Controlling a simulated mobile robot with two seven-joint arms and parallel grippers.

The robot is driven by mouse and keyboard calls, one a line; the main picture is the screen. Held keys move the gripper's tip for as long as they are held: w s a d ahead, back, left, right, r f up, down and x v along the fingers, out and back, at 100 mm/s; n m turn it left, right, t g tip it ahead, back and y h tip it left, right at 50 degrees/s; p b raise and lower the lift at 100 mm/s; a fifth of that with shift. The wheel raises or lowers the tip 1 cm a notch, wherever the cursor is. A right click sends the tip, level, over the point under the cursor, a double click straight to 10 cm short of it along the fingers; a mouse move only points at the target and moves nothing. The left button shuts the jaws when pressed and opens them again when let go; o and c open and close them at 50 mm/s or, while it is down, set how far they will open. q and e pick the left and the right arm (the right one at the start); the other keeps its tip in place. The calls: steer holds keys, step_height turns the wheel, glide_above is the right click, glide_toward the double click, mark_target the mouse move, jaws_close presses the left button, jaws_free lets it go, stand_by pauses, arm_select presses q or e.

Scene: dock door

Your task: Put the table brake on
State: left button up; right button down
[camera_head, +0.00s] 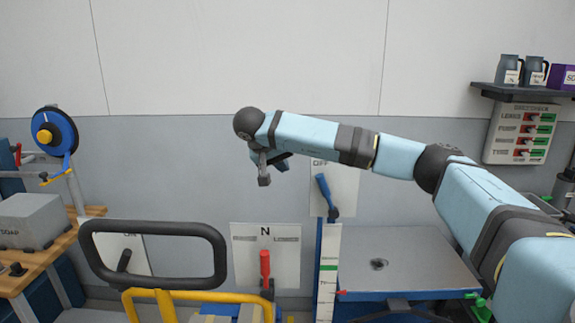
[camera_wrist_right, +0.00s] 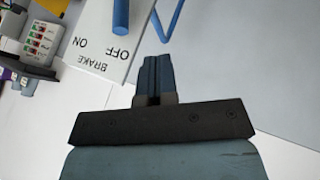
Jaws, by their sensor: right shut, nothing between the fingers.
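The brake lever (camera_head: 323,188) has a blue handle on a dark pivot in front of a white wall plate (camera_head: 347,188). Its handle tilts up and left, on the side of the word OFF. My arm hides the top of the plate. In the right wrist view the plate (camera_wrist_right: 98,50) shows upside down with BRAKE, OFF and ON, and a blue rod (camera_wrist_right: 121,14) near it. My right gripper (camera_head: 264,180) is shut and empty, left of the lever and apart from it; its fingers also show in the right wrist view (camera_wrist_right: 153,75). My left gripper is out of view.
A grey metal table (camera_head: 420,250) stands below, beside a white scale post (camera_head: 327,270). A red lever (camera_head: 265,264) stands before a plate marked N (camera_head: 243,255). A black loop handle (camera_head: 152,224) and yellow rail (camera_head: 190,296) are lower left. A switch panel (camera_head: 519,133) is at right.

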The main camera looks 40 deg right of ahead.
steer(key=s+d+f, duration=0.1)
steer(key=d+f, duration=0.4)
steer(key=d, duration=0.3)
steer(key=shift+s+d, duration=0.1)
steer(key=shift+d, duration=0.1)
